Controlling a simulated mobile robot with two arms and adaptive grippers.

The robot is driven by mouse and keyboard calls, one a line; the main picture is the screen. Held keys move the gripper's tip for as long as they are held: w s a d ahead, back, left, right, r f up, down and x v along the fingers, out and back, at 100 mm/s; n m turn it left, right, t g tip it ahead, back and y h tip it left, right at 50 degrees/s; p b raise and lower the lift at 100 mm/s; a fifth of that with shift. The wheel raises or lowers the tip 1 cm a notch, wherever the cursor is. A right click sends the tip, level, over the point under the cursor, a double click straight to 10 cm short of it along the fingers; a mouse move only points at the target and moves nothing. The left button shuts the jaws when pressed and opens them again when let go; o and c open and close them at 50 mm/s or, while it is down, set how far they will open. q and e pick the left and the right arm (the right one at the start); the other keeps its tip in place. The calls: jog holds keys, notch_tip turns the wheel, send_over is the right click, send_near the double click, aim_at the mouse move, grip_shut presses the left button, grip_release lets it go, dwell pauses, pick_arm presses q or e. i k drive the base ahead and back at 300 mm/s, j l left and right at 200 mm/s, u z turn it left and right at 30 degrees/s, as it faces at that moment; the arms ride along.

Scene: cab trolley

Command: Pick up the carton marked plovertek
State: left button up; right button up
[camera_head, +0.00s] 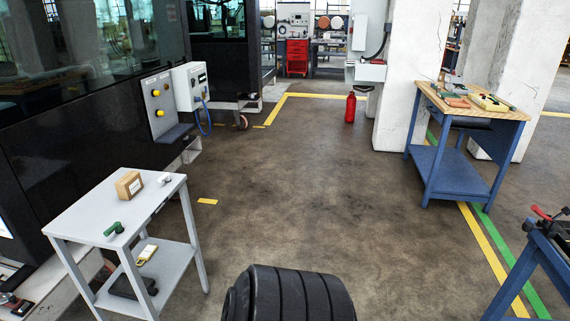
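A small brown cardboard carton (129,186) stands on the top shelf of a light grey trolley (98,207) at the lower left. The carton has a pale label on its front, too small to read, so I cannot confirm the plovertek marking. It is upright, towards the back of the top, with free surface around it. Neither of my grippers shows in this view.
A white item (164,179) and a green-handled item (114,229) share the trolley top. A yellow item (147,254) lies on its lower shelf. A dark machine stands behind. A blue workbench (450,165) is at right; the middle floor is clear.

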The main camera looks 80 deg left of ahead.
aim_at(128, 185)
jog(key=u, duration=3.85)
jog(key=i+l+u, duration=0.15)
jog(key=u, duration=0.2)
jog(key=i+l+u, duration=0.1)
jog(key=l+u, duration=0.25)
jog(key=i+l+u, duration=0.1)
jog(key=l, duration=0.35)
jog(key=i+l+u, duration=0.1)
jog(key=l, duration=0.35)
jog(key=i+l+u, duration=0.1)
jog(key=i+l, duration=0.15)
jog(key=l, duration=0.2)
jog(key=i+l+u, duration=0.1)
jog(key=l, duration=0.35)
jog(key=i+l+u, duration=0.1)
jog(key=l, duration=0.4)
